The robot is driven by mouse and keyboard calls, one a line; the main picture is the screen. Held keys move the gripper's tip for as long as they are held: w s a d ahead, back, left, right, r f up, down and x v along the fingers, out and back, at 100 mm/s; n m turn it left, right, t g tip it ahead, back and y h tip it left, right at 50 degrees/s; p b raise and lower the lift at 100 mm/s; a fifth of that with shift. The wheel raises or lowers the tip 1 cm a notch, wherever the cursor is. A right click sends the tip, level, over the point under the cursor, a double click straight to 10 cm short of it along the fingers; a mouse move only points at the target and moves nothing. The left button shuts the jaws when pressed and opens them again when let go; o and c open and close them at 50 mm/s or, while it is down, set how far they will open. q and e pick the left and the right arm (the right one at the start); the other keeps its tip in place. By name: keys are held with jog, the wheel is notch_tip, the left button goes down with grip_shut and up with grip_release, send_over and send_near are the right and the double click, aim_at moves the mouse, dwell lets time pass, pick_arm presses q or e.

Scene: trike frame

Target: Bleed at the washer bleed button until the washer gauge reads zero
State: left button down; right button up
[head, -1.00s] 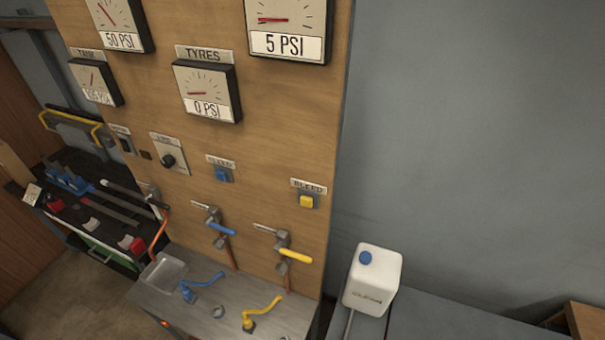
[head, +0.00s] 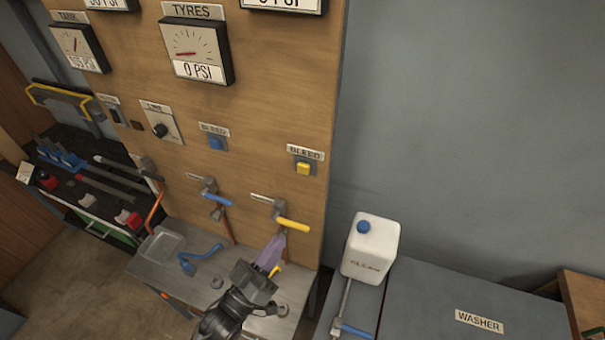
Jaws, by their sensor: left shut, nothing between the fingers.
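The yellow bleed button (head: 303,168) sits on the wooden panel at right, under a BLEED label. A blue bleed button (head: 215,143) is to its left, under another BLEED label. My left gripper (head: 273,252) is shut and empty, with purplish fingertips pointing up. It is below the yellow button, apart from it, near the yellow-handled valve (head: 292,224) and in front of a yellow hose fitting. The gauge above the yellow button (head: 285,5) is mostly cut off at the top. Only the lower part of its PSI readout shows, so its number is not clear. My right gripper is not in view.
The TYRES gauge (head: 196,50) reads 0 PSI. A blue-handled valve (head: 217,199) is left of the yellow one. A metal shelf (head: 215,275) juts out below the panel. A white jug (head: 371,249) stands at right, near a WASHER-labelled grey top (head: 478,321).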

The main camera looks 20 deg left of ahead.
aim_at(304, 169)
pick_arm(q)
jog(key=w+r+t+h+b, duration=0.2)
jog(key=w+r+t+b, duration=0.1)
jog(key=w+r, duration=0.1)
jog(key=shift+w+a+r+m+t, duration=0.3)
jog(key=shift+w+r+m, duration=0.1)
jog(key=shift+r, duration=0.4)
jog(key=shift+w, duration=0.1)
jog(key=w+b, duration=0.3)
jog(key=w, duration=0.5)
jog(key=shift+w+d, duration=0.2)
jog(key=shift+w, duration=0.1)
dwell(0.8)
dwell(0.8)
